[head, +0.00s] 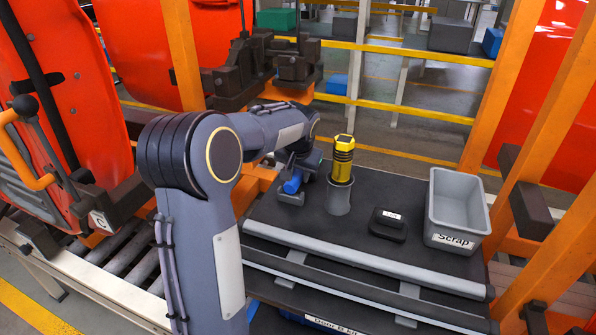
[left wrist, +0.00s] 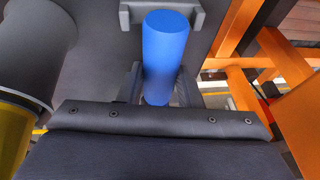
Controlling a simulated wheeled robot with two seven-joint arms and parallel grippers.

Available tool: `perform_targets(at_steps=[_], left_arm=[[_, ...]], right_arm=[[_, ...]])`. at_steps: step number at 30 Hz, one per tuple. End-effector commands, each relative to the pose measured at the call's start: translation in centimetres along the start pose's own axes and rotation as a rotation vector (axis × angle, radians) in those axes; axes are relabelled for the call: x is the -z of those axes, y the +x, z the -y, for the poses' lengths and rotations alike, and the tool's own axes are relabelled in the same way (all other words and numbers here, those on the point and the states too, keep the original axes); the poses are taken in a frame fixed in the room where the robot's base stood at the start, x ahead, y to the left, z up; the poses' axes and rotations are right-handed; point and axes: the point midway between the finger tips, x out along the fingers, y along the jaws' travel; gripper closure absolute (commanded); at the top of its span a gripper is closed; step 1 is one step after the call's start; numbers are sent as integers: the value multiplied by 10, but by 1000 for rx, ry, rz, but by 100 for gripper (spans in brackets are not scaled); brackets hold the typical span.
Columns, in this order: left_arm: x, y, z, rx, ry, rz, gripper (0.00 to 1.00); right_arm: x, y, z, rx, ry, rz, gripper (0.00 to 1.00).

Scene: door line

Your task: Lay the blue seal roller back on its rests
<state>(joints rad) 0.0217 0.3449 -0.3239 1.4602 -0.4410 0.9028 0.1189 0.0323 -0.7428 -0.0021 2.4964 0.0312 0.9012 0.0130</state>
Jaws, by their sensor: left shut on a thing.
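The blue seal roller (head: 292,184) is at the far left part of the dark cart top, partly hidden by my arm. In the left wrist view the roller (left wrist: 166,50) is a plain blue cylinder between the fingers. My left gripper (head: 300,176) is shut on it, low over the cart top; the fingers (left wrist: 160,88) are partly hidden by the gripper body. A grey bracket (left wrist: 160,10), apparently a rest, is at the roller's far end. I cannot tell whether roller and bracket touch. My right gripper is in neither view.
A yellow-and-black tool (head: 343,160) stands in a grey cup (head: 337,198), close right of the gripper. A black labelled block (head: 388,224) and a grey Scrap bin (head: 442,238) are farther right. Orange posts and red doors (head: 60,85) flank the cart (head: 300,222).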

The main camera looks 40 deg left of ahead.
Motion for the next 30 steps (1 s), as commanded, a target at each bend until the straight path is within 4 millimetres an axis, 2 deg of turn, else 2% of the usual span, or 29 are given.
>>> perform_targets(at_steps=[14, 15, 20, 21, 30], left_arm=[[0, 0, 0, 0, 0, -1, 100], [0, 0, 0, 0, 0, -2, 67], [0, 0, 0, 0, 0, -1, 46], [0, 0, 0, 0, 0, -1, 43], [-1, -2, 0, 0, 0, -1, 43]], right_arm=[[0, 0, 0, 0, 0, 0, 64], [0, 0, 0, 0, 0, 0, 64], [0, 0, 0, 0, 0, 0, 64], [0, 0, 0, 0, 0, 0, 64], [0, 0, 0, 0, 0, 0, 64]])
